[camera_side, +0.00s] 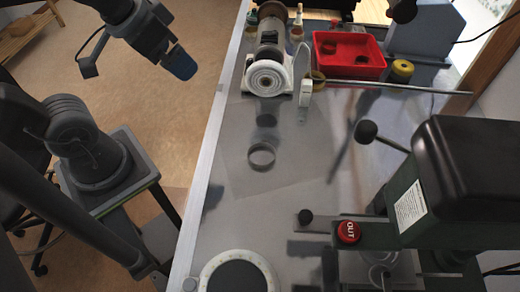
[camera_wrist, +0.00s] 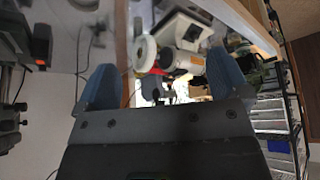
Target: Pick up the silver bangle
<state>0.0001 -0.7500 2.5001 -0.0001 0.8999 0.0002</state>
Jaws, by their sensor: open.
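The silver bangle (camera_side: 261,156) is a thin ring lying on the grey metal bench top (camera_side: 225,185), near the middle of the side view. I cannot make it out in the wrist view. My gripper (camera_side: 180,64) is at the upper left of the side view, up over the floor side of the bench edge and well apart from the bangle. In the wrist view my gripper (camera_wrist: 162,75) has its two blue fingers spread wide, with nothing held between them.
A polishing machine with a white wheel (camera_side: 266,79) stands beyond the bangle. A red tray (camera_side: 348,55) and yellow roll (camera_side: 402,70) are behind right. A drill-press-like machine (camera_side: 460,175) fills the right. A round dial plate (camera_side: 238,272) is at the front. Bench around the bangle is clear.

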